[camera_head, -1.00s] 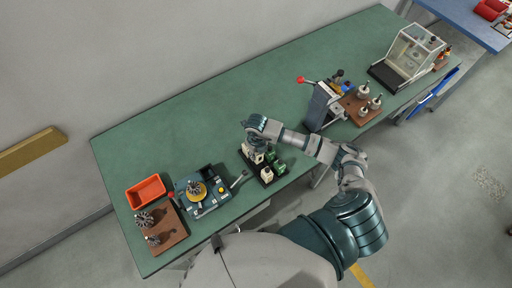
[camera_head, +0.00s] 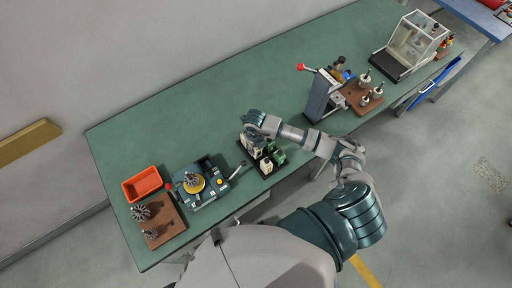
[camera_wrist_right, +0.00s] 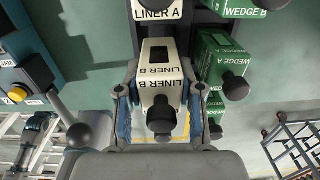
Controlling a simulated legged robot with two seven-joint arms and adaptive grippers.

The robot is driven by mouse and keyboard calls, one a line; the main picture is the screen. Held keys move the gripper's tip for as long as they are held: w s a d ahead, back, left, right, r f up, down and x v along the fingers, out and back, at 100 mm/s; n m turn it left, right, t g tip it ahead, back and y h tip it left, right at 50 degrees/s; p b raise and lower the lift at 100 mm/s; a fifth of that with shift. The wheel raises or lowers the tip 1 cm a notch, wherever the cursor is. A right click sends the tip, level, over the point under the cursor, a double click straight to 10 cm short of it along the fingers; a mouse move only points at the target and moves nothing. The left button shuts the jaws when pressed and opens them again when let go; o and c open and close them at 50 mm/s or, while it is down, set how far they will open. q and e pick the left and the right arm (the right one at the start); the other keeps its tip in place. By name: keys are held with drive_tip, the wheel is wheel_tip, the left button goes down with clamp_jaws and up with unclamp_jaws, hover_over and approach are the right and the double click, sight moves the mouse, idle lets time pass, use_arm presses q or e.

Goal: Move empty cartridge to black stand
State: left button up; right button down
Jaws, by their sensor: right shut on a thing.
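My right gripper (camera_head: 256,140) is at the black stand (camera_head: 267,176) near the table's front edge, with its arm reaching in from the right. In the right wrist view, the fingers of the gripper (camera_wrist_right: 160,95) flank and close on a white cartridge marked LINER B (camera_wrist_right: 157,75). A white LINER A cartridge (camera_wrist_right: 157,10) is just beyond it, and green wedge cartridges (camera_wrist_right: 222,62) are to its right. I cannot tell whether LINER B rests on the stand or is slightly raised. My left gripper is out of view.
A blue-grey winding machine (camera_head: 198,186) with a lever stands left of the black stand. An orange bin (camera_head: 142,184) and a brown board (camera_head: 160,222) are farther left. A press with a red-knobbed lever (camera_head: 321,96) stands to the right. The table behind is clear.

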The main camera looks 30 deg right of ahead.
drive_tip(key=shift+f+b, duration=1.1)
drive_tip(key=shift+f, duration=0.25)
idle(0.3)
drive_tip(key=c, duration=0.7)
unclamp_jaws()
drive_tip(key=shift+o, duration=0.2)
drive_tip(key=shift+r, duration=0.1)
drive_tip(key=shift+r+p, duration=1.75)
drive_tip(key=shift+r, duration=0.45)
